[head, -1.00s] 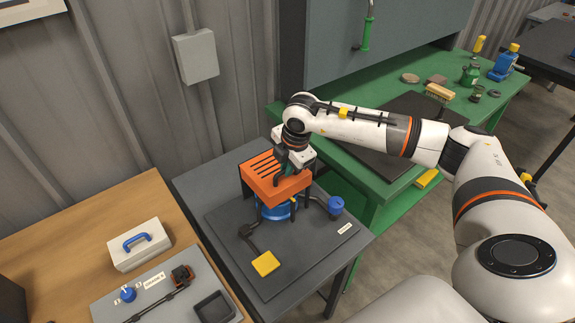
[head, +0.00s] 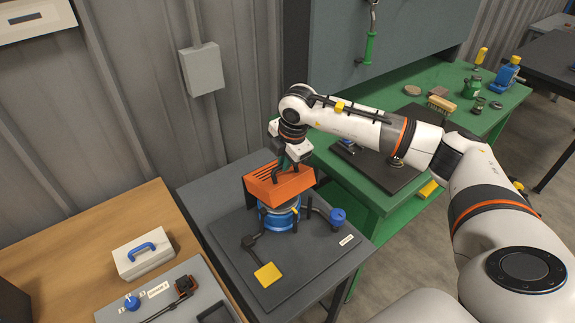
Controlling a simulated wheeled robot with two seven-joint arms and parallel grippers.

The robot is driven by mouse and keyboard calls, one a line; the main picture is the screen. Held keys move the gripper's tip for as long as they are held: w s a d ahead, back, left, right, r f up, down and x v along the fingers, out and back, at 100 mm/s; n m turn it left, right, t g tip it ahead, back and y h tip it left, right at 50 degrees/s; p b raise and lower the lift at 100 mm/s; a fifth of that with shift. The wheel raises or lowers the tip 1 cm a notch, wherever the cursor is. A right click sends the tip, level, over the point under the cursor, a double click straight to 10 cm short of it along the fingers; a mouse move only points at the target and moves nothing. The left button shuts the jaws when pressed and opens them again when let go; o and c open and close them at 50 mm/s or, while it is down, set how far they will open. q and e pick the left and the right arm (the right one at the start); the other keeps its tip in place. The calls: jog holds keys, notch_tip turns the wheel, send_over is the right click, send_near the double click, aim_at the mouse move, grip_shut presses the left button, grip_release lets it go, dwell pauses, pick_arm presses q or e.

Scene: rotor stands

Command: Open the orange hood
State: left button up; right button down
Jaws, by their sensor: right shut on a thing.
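The orange hood (head: 275,189) is a slotted box-like cover over a blue round rotor stand (head: 281,216) on the grey table. The hood is tilted, with its front raised, so more of the blue body shows below it. My right gripper (head: 291,166) comes down from above at the hood's top right side and is shut on it, at a dark handle that the fingers partly hide. My left gripper is not in view.
A yellow pad (head: 267,274) on a dark lever and a blue knob (head: 338,215) sit on the stand's dark base plate (head: 309,258). A wooden table with a white case (head: 144,256) stands left. A green workbench (head: 403,206) with tools is right. A wall rises behind.

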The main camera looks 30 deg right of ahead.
jog(key=shift+w, duration=0.1)
jog(key=shift+w+r, duration=0.75)
jog(key=shift+r, duration=0.1)
jog(key=shift+w+a, duration=0.1)
jog(key=shift+w, duration=0.1)
jog(key=shift+r, duration=0.1)
jog(key=shift+w+a+r+p, duration=0.1)
jog(key=shift+w+r+p, duration=0.15)
jog(key=shift+w, duration=0.3)
jog(key=shift+w+r+p, duration=0.1)
jog(key=shift+w+r, duration=0.25)
jog(key=shift+w, duration=0.3)
